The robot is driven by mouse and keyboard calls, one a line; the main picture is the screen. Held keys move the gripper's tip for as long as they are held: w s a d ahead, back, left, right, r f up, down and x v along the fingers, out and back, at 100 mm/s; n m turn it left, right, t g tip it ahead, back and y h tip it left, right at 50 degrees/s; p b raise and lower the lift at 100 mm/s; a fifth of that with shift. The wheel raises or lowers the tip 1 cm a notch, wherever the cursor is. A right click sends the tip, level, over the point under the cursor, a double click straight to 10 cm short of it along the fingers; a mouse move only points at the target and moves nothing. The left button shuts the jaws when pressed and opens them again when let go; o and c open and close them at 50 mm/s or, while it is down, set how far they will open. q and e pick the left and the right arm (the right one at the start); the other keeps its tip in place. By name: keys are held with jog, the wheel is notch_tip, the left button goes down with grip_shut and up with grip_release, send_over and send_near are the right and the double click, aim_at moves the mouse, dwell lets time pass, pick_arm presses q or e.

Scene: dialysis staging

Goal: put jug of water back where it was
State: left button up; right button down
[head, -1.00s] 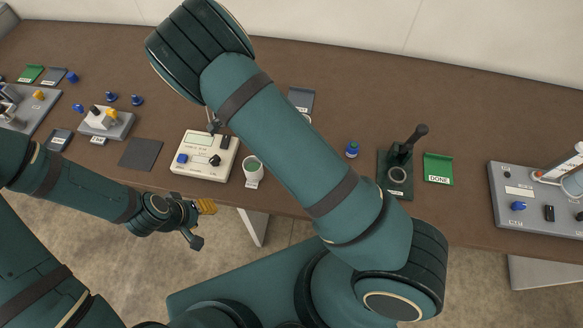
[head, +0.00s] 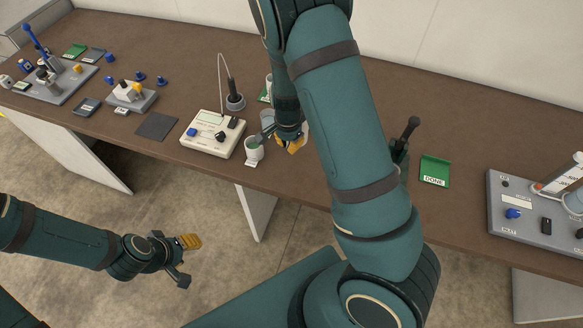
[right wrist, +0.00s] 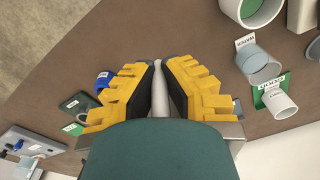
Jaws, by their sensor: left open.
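A blue-grey cup-shaped vessel (right wrist: 258,62) has a WATER label at its rim in the right wrist view. In the head view its bluish side (head: 268,118) shows just left of my right gripper, apart from the fingers. My right gripper (head: 292,146) is low over the table; in its wrist view the yellow fingers (right wrist: 167,70) lean close together. A narrow whitish thing (right wrist: 178,92) shows between them; whether they grip it is unclear. A white patch also shows beside the fingers in the head view. My left gripper (head: 187,261) is open and empty, in front of the table.
A white cup (head: 254,148) stands by the front edge beside a cream meter (head: 212,134). Another cup (right wrist: 278,100) is on a green card. A probe stand (head: 235,101) is behind the meter. A green DONE card (head: 435,170) lies right. My arm hides the middle.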

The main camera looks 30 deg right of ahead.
jog(key=shift+s+d, duration=0.1)
jog(key=shift+s, duration=0.2)
notch_tip(320, 180, down, 7)
jog(key=shift+s+f+b, duration=0.1)
jog(key=shift+f+b, duration=0.05)
jog(key=shift+b, duration=0.4)
jog(key=shift+f, duration=1.45)
pick_arm(q)
jog(key=shift+s+a+f, duration=0.1)
jog(key=shift+s+f, duration=0.1)
jog(key=shift+f, duration=0.25)
jog(key=shift+s+a+f, duration=0.1)
jog(key=shift+s+f, duration=0.05)
jog(key=shift+f, duration=0.25)
